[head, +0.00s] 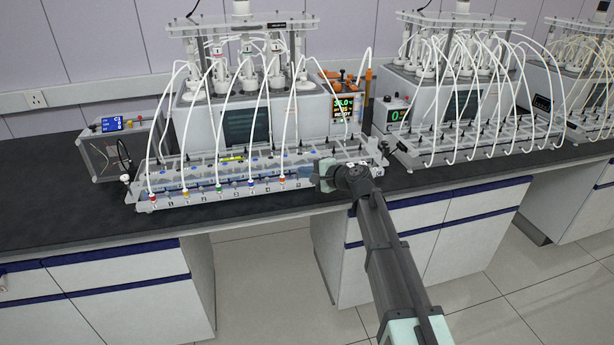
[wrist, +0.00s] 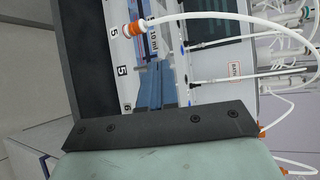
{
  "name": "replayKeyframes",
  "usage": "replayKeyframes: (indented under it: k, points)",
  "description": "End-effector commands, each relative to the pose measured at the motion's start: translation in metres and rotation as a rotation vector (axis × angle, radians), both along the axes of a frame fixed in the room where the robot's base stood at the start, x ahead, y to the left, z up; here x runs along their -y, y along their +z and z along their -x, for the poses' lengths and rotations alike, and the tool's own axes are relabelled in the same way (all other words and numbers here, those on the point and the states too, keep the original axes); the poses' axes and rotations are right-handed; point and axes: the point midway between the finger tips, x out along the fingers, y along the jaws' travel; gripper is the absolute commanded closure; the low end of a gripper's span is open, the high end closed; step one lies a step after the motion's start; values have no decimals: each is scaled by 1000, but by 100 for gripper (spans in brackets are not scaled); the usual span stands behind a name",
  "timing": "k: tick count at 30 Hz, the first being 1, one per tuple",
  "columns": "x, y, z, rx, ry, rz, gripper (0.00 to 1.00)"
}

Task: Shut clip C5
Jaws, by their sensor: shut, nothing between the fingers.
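My gripper (head: 325,176) is at the front right part of the nearest reactor's tube rack (head: 220,200), right of the fifth tube's orange-and-white connector (head: 281,182). In the wrist view its blue-grey fingers (wrist: 158,80) are together, with nothing seen between them. They point along the rack, near the printed labels 5 and 6. The connector (wrist: 133,29) shows beyond the fingertips, its white tube running off to the right. Thin dark clip-like parts (wrist: 208,44) lie across the rack to the right of the fingers. I cannot tell which one is clip C5, or whether it is open.
Several white tubes arch from the reactor (head: 245,115) down to the rack. A small control box (head: 122,150) stands at the left, and a second reactor with its own tubes (head: 455,115) at the right. The black bench top (head: 60,215) is free at the front left.

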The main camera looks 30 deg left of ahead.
Motion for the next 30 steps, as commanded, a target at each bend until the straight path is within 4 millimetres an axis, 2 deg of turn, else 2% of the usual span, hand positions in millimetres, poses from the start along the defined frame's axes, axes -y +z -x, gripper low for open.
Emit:
replayKeyframes:
  k: [9, 19, 30]
  points:
    - [-8, 5, -8, -141, 0, 141, 100]
    - [-7, 6, -7, -139, 0, 136, 100]
    - [-7, 19, -7, -138, 1, 135, 100]
